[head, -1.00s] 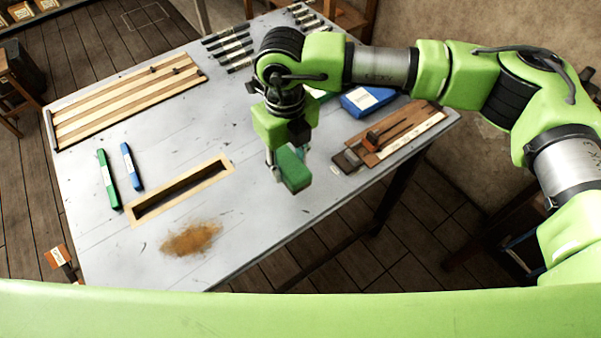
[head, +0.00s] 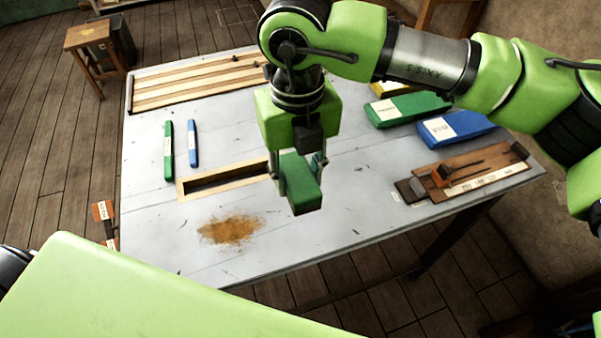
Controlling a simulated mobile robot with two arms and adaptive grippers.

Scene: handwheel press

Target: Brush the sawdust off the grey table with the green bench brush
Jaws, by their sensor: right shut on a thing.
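A brown patch of sawdust (head: 230,229) lies on the grey table (head: 345,215), near its front edge. My right gripper (head: 302,172) points down, shut on a green block-shaped thing, which I take for the green bench brush (head: 300,186). The brush hangs above the table, to the right of the sawdust and apart from it in the picture. Its bristles cannot be made out. The brush and gripper cover the right end of a wood-framed slot (head: 205,190) just behind the sawdust. My left gripper is not in view.
A green stick (head: 168,152) and a blue stick (head: 192,144) lie at left, before a slatted wooden board (head: 200,83). A green box (head: 408,108), a blue box (head: 455,128) and a wooden tool board (head: 470,170) are at right. A stool (head: 90,36) stands behind.

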